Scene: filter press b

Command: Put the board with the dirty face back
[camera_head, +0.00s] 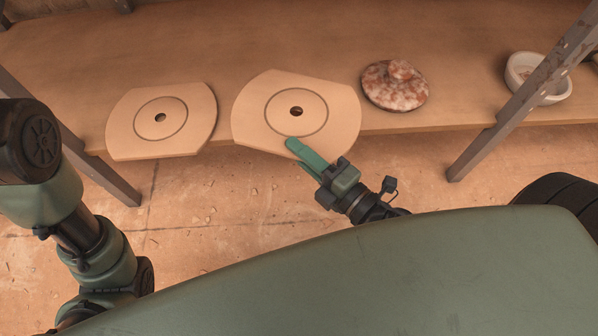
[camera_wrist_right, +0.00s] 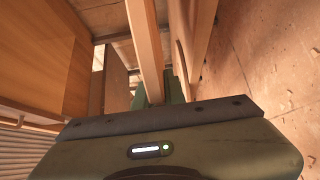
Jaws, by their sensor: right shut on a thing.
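Two pale wooden boards with rounded sides, each with a small centre hole and a ring around it, show in the head view. The left board (camera_head: 190,104) lies at the shelf's front edge, partly overhanging it. The right board (camera_head: 335,105) is beside it, its near side past the edge. My right gripper (camera_head: 294,150) is shut on the near edge of the right board. In the wrist view that board's edge (camera_wrist_right: 146,45) runs up from between the fingers. The upper faces look clean; the undersides are hidden. My left gripper is out of view.
The boards are at the front of a wooden shelf (camera_head: 270,45). A mottled red-and-white lid (camera_head: 390,92) with a knob lies right of the held board. A white bowl (camera_head: 545,92) stands farther right, behind a slanting metal post (camera_head: 497,133). The shelf behind the boards is clear.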

